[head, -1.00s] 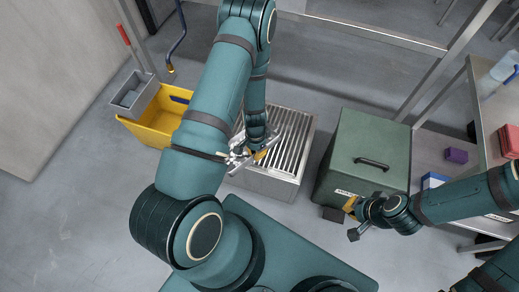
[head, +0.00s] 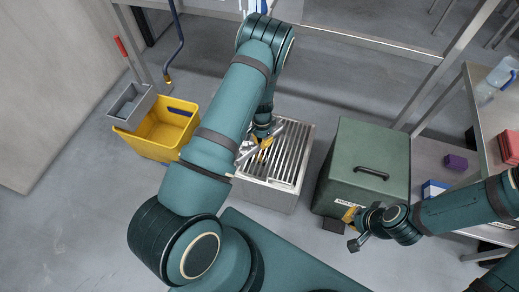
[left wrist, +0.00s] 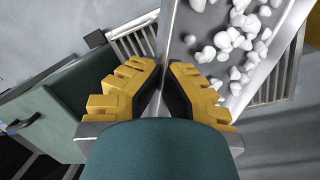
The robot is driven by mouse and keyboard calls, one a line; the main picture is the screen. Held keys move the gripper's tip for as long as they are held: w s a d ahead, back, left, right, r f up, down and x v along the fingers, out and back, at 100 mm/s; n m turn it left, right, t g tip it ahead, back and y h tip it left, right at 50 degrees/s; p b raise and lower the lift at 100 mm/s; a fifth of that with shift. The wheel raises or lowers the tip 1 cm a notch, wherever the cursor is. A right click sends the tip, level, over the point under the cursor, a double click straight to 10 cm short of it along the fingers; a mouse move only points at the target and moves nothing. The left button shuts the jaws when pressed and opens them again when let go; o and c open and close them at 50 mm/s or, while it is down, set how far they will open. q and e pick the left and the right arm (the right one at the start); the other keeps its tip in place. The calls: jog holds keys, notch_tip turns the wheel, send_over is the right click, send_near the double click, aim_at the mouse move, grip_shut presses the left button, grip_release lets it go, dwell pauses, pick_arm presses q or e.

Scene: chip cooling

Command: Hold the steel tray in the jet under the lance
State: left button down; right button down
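The steel tray (left wrist: 183,22) holds many small white lumps and fills the upper right of the left wrist view. In the head view only a little of it (head: 244,149) shows beside my left arm. My left gripper (head: 264,144) is over the slatted steel box; in the wrist view its yellow fingers (left wrist: 164,72) are closed together on the tray's edge. The lance, a blue hose with a brass nozzle (head: 168,79), hangs at upper left, apart from the tray. No jet is visible. My right gripper (head: 350,229) appears open and empty, in front of the green case.
A yellow bucket (head: 158,137) with a grey wringer (head: 130,106) stands below the lance. The slatted box (head: 287,150) and green case (head: 362,145) stand side by side. A steel bench (head: 480,130) with several small items is at right. Floor at left is clear.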

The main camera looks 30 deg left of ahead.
pick_arm(q)
jog(key=w+b, duration=0.1)
jog(key=w, duration=0.1)
jog(key=w+a+b, duration=0.1)
jog(key=w, duration=0.2)
jog(key=shift+w+a+f, duration=0.1)
jog(key=shift+w+a, duration=0.1)
jog(key=shift+w, duration=0.05)
jog(key=w, duration=0.2)
jog(key=w+a, duration=0.1)
jog(key=w, duration=0.2)
jog(key=shift+b, duration=0.4)
jog(key=shift+w+a, duration=0.25)
jog(key=shift+w, duration=0.6)
dwell(1.4)
